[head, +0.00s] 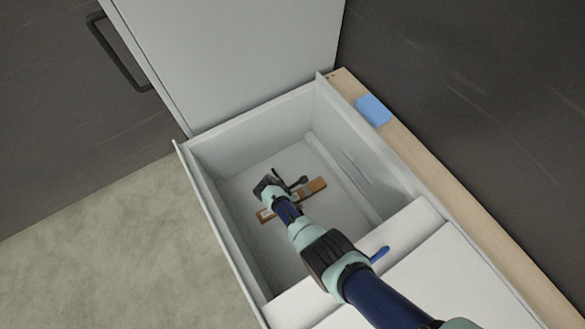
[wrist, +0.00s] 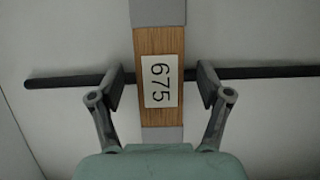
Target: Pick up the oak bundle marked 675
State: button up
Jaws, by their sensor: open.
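The oak bundle (wrist: 160,116) shows in the wrist view as a brown wooden strip with grey bands and a white label (wrist: 160,81) reading 675. In the head view the bundle (head: 314,188) lies inside the open drawer, partly hidden by my arm. My gripper (wrist: 160,90) is open, with one finger on each side of the labelled part and a gap on both sides. In the head view my gripper (head: 284,187) is down in the drawer over the bundle. Whether the fingers reach below the bundle's top cannot be told.
A dark rod (wrist: 270,72) crosses under or behind the bundle. Light drawer walls (head: 252,131) surround it. A blue block (head: 373,110) lies on the wooden ledge (head: 410,152) at right, and a small blue object (head: 380,254) lies near my arm. Drawer floor is otherwise mostly clear.

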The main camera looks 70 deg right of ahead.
grip_shut()
notch_tip(320, 180, up, 20)
jog(key=p, duration=1.1)
